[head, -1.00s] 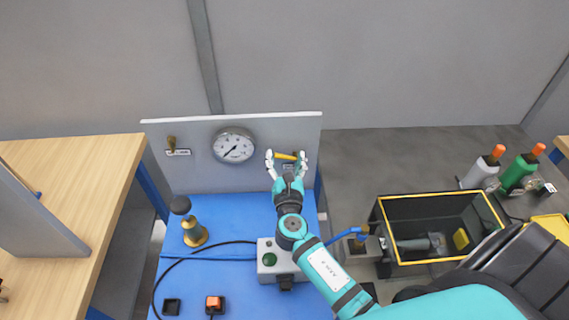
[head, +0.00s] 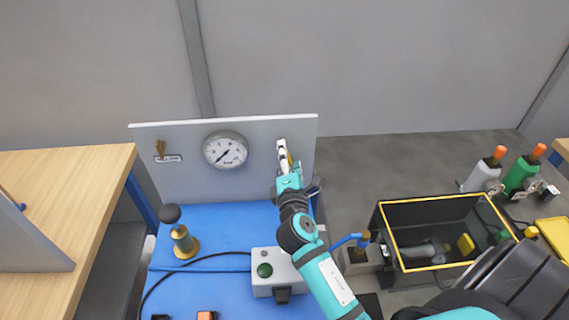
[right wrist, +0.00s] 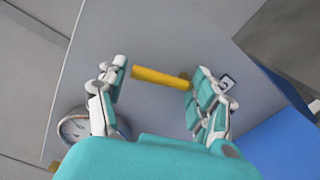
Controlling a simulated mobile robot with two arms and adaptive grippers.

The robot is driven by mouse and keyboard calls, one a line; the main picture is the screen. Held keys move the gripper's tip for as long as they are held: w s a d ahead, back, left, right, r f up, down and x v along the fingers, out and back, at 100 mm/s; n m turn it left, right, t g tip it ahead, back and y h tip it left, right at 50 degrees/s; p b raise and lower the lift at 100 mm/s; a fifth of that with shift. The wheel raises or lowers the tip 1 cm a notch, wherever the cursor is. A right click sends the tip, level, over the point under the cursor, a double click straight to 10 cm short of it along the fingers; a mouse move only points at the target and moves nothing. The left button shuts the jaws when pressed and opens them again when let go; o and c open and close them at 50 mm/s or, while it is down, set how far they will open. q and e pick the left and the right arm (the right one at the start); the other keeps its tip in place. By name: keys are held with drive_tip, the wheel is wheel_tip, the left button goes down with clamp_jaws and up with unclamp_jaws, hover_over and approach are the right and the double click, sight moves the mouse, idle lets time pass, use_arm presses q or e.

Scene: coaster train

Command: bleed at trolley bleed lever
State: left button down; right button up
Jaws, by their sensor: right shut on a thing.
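The bleed lever (head: 290,158) is a yellow bar on the right part of the upright grey panel (head: 190,185). It stands steeply in the head view, partly hidden by my fingers. My right gripper (head: 284,153) is at the panel, shut on this lever. In the right wrist view the yellow lever (right wrist: 160,77) lies between the two fingers of my right gripper (right wrist: 160,70). My left gripper is not in view.
A round gauge (head: 226,150) and a small brass valve (head: 160,149) are on the panel to the left. A black-knobbed brass piece (head: 180,235) and a grey box with a green button (head: 265,270) stand on the blue trolley top (head: 215,225). A yellow-rimmed bin (head: 430,200) is at right.

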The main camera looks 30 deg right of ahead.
drive_tip(key=shift+s+d+f+m+b, duration=0.1)
drive_tip(key=shift+s+d+m+b, duration=0.15)
drive_tip(key=shift+m, duration=0.65)
drive_tip(key=shift+d+m+b, duration=0.15)
drive_tip(key=shift+m+b, duration=0.15)
drive_tip(key=shift+m, duration=0.6)
drive_tip(key=o, duration=1.2)
